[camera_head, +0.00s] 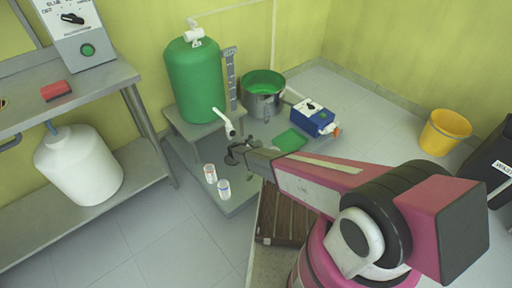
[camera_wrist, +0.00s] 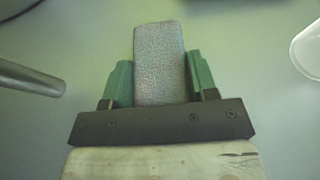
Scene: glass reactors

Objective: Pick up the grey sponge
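The grey sponge (camera_wrist: 160,62) is a pale, rough-textured block in the wrist view. It lies lengthwise between the two green fingers of my gripper (camera_wrist: 160,82), which press against both of its long sides. Its far end sticks out past the fingertips and its near end reaches the dark palm bar. In the head view my gripper (camera_head: 238,152) is over the low grey platform, near the green tank's white spout. I cannot make out the sponge in the head view.
Two small bottles (camera_head: 224,188) stand on the platform (camera_head: 238,204) just below my gripper. A green tank (camera_head: 195,80), a metal pot (camera_head: 263,95), a blue pump box (camera_head: 314,118) and a green pan (camera_head: 291,140) are close by. A steel bench (camera_head: 112,78) is at left; open floor lies front left.

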